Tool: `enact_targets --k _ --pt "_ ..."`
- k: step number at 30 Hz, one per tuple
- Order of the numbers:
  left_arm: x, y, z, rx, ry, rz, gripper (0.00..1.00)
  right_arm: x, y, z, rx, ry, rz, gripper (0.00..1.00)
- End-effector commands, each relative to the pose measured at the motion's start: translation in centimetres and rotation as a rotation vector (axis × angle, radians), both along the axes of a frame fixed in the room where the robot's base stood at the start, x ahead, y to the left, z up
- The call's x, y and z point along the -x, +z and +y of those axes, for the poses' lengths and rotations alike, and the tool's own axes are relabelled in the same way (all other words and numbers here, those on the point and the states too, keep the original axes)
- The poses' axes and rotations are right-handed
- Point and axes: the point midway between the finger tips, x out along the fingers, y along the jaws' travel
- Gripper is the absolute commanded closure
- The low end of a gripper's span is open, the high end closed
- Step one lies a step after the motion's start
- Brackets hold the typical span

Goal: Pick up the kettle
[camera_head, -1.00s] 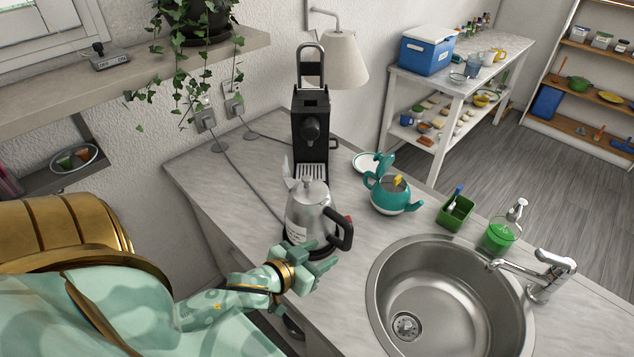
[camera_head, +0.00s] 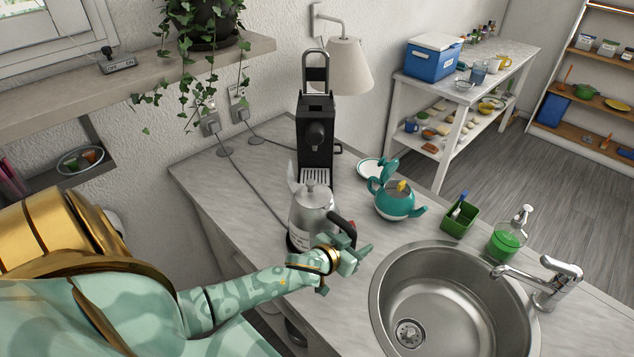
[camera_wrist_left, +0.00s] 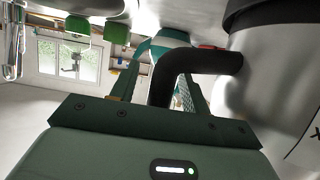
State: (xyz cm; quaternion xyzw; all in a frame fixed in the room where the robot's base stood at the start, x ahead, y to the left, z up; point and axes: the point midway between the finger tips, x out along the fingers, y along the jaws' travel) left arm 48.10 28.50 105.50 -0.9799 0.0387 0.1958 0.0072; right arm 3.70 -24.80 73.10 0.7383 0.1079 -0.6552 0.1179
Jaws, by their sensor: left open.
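The kettle (camera_head: 311,212) is silver with a black handle and a black base, upright on the grey counter in front of the coffee machine. In the left wrist view its silver body (camera_wrist_left: 275,85) fills the right side. My left gripper (camera_head: 352,249) is at the handle, on the kettle's near right side. In the left wrist view the open fingers (camera_wrist_left: 155,90) stand on either side of the black handle (camera_wrist_left: 190,62). Whether a finger touches the handle I cannot tell. My right gripper is not in view.
A teal teapot (camera_head: 393,203) stands right of the kettle. The black coffee machine (camera_head: 316,140) is behind it. The sink (camera_head: 455,300) lies to the right, with a green caddy (camera_head: 459,219) and soap bottle (camera_head: 506,240) beyond.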

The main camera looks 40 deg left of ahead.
Motion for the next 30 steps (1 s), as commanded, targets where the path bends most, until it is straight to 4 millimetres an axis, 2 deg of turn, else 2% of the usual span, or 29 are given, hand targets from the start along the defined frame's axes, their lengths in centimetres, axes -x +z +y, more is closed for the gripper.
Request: enact_targets --k 1,2,6,7,30 --pt "0.02 0.01 0.01 0.000 0.000 0.000 0.54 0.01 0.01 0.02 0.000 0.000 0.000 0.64" --pt "0.03 0.01 0.01 0.000 0.000 0.000 0.59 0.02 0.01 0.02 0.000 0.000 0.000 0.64" --pt "0.03 0.02 0.02 0.000 0.000 0.000 0.98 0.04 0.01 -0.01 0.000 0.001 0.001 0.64" --pt "0.03 0.02 0.02 0.000 0.000 0.000 1.00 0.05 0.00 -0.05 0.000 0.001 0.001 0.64" --pt "0.02 0.05 0.00 0.000 0.000 -0.001 1.00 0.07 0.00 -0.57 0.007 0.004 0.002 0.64"
